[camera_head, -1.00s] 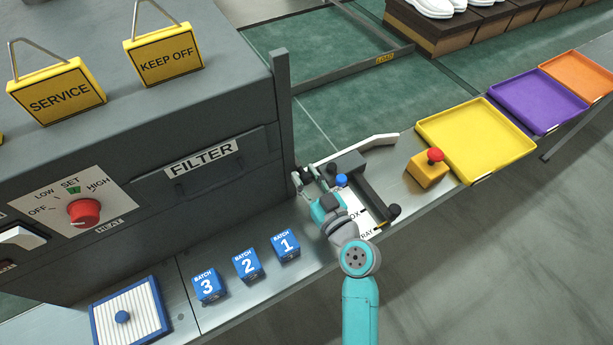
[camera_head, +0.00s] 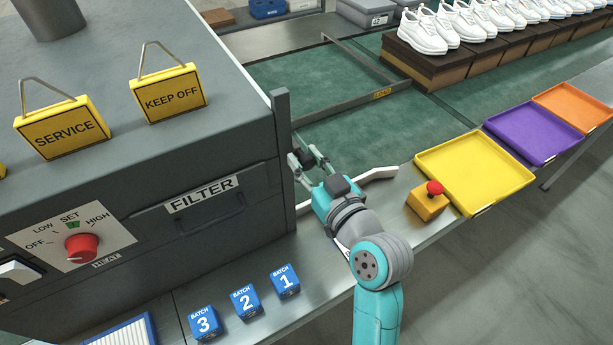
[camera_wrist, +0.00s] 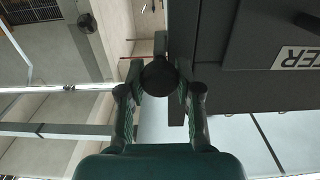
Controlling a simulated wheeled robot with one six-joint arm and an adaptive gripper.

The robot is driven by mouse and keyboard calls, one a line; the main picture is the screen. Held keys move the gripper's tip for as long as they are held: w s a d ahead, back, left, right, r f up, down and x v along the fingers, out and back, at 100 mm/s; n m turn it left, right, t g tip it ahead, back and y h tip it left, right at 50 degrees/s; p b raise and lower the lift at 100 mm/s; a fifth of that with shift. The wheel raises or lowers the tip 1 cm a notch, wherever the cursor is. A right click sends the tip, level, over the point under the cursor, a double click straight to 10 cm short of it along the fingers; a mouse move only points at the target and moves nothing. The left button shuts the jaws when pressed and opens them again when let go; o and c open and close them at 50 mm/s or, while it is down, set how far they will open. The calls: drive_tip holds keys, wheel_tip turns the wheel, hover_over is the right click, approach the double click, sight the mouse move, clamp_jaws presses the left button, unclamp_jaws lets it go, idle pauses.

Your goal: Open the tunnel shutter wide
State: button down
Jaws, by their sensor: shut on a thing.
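The grey tunnel housing (camera_head: 235,85) fills the left of the head view, with a dark upright post (camera_head: 281,140) at its right end. The shutter panel itself is not clearly seen from this angle. My gripper (camera_head: 306,160) is beside that post, at the tunnel's right end. In the wrist view, my gripper (camera_wrist: 160,90) is shut on a round black knob (camera_wrist: 159,77), one finger on each side. The knob sits against the dark edge of the tunnel. My arm hides part of the bench below.
A yellow box with a red button (camera_head: 428,201) stands right of my arm, before a yellow tray (camera_head: 475,170). Blue batch blocks (camera_head: 244,300) line the bench's front. The green belt (camera_head: 350,130) beyond is clear nearby.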

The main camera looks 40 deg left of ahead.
drive_tip(key=shift+r, duration=0.55)
drive_tip(key=c, duration=0.8)
unclamp_jaws()
drive_tip(key=v, duration=1.2)
drive_tip(key=shift+f, duration=0.1)
